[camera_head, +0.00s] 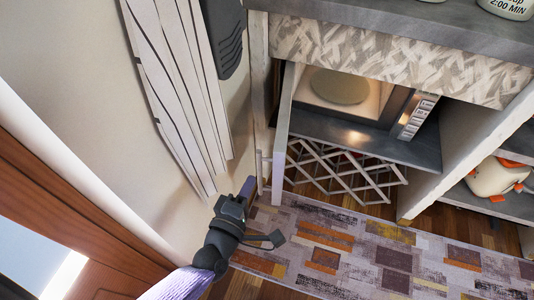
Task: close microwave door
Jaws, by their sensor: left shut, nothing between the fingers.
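The microwave (398,143) sits in a counter bay, its lit interior and round plate (340,87) showing. Its door (285,122) stands open, swung out toward me and seen nearly edge-on at the left of the opening. A pale bar handle (262,172) is on the door's left, outer side. My left gripper (248,188) is shut and empty, just below and left of the handle near the door's free end. I cannot tell whether it touches the handle or the door. My right gripper is not in view.
A wall with white slatted boards (180,85) stands close on the left. A lattice rack (345,170) is below the microwave. A patterned rug (370,250) covers the floor. Shelves at the right hold a white and orange pot (492,178). The counter top (420,28) is above.

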